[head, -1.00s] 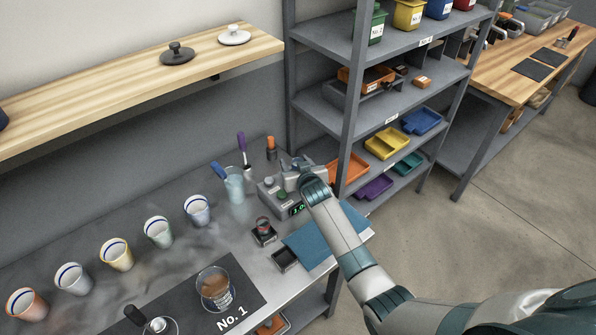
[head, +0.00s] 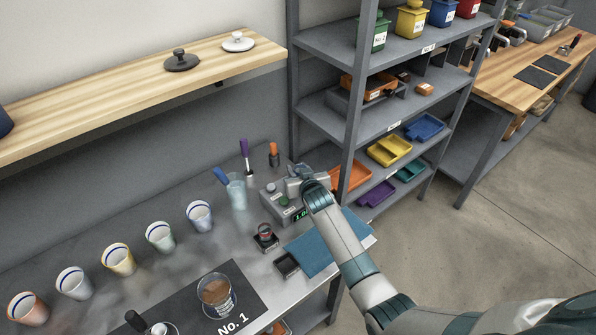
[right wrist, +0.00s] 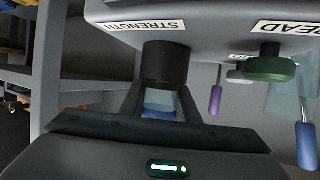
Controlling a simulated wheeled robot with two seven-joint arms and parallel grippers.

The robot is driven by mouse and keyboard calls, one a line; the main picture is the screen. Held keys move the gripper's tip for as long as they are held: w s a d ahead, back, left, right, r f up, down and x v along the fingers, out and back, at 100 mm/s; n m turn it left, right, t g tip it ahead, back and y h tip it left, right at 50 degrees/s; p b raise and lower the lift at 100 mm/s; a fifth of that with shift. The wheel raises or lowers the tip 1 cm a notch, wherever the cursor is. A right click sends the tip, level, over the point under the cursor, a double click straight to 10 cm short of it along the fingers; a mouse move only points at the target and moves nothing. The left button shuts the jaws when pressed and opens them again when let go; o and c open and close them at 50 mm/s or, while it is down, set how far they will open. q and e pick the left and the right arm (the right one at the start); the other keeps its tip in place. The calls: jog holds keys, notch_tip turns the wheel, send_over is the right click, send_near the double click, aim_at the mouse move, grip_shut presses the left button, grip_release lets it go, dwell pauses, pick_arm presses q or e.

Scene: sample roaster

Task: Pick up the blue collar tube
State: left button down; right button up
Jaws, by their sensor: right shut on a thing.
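My right gripper (head: 298,180) is at the grey meter (head: 279,208) on the bench; the arm hides part of it. My left gripper is out of view.
A glass (head: 237,194) with a blue-handled tool stands left of the meter. A purple-handled tool (head: 246,155) and an orange-topped item (head: 273,153) stand behind. A shelf rack (head: 356,130) rises close on the right. A teal cloth (head: 318,250) lies in front. Several cups line the bench.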

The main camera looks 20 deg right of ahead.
jog(key=shift+r, duration=0.2)
jog(key=shift+r+p, duration=1.95)
jog(key=shift+p, duration=0.05)
jog(key=d+r+p, duration=0.1)
jog(key=d+r, duration=0.5)
jog(key=d, duration=0.5)
jog(key=shift+d+r, duration=0.25)
jog(key=shift+d, duration=0.05)
